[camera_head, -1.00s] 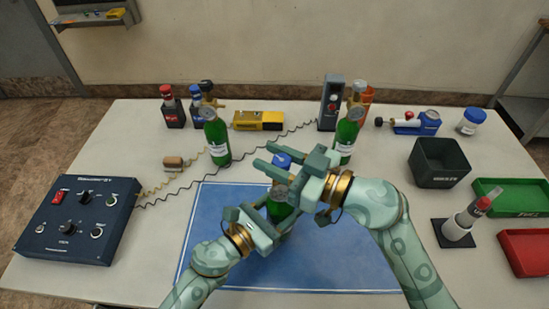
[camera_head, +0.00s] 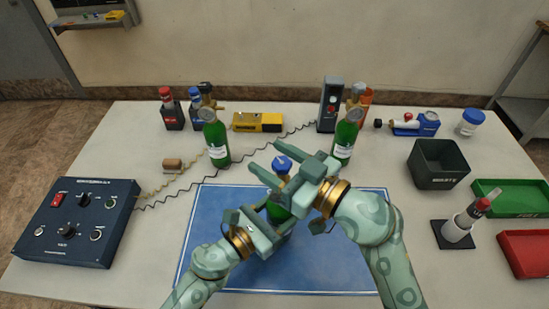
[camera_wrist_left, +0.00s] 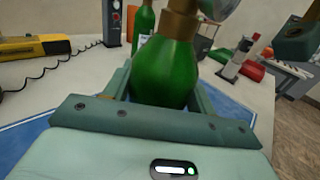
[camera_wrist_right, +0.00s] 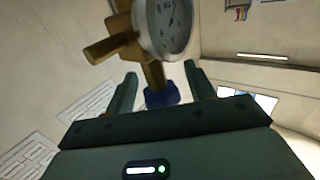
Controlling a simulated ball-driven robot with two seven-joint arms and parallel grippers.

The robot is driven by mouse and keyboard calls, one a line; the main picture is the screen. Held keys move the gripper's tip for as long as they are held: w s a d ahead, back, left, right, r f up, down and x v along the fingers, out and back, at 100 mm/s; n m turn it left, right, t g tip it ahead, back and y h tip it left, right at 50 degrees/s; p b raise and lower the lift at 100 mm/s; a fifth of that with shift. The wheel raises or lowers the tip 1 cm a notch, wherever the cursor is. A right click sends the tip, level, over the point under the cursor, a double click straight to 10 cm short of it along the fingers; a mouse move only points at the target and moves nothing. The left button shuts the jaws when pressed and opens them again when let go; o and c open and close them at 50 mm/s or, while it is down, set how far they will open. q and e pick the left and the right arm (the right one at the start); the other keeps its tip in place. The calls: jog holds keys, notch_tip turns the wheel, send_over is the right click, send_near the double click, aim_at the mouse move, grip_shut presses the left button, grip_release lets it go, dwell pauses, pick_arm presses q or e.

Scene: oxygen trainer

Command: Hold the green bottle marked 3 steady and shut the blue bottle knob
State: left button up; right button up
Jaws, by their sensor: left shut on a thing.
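A green bottle (camera_head: 276,209) stands on the blue mat (camera_head: 335,270), with its brass valve and round gauge showing in the wrist views. Its label is hidden, so I cannot read a number. My left gripper (camera_head: 268,222) is shut on the bottle's body, with a finger on either side of the green glass in the left wrist view (camera_wrist_left: 165,75). The blue knob (camera_head: 282,164) sits on top of the valve. My right gripper (camera_wrist_right: 160,84) is open, its fingers on either side of the blue knob (camera_wrist_right: 162,96), with small gaps showing.
Two other green bottles (camera_head: 216,142) (camera_head: 345,138) stand behind the mat. A dark control box (camera_head: 78,220) is at the left, with cables running across the table. A dark bin (camera_head: 438,165), green tray (camera_head: 510,196) and red tray (camera_head: 527,252) are at the right.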

jog(key=v, duration=1.2)
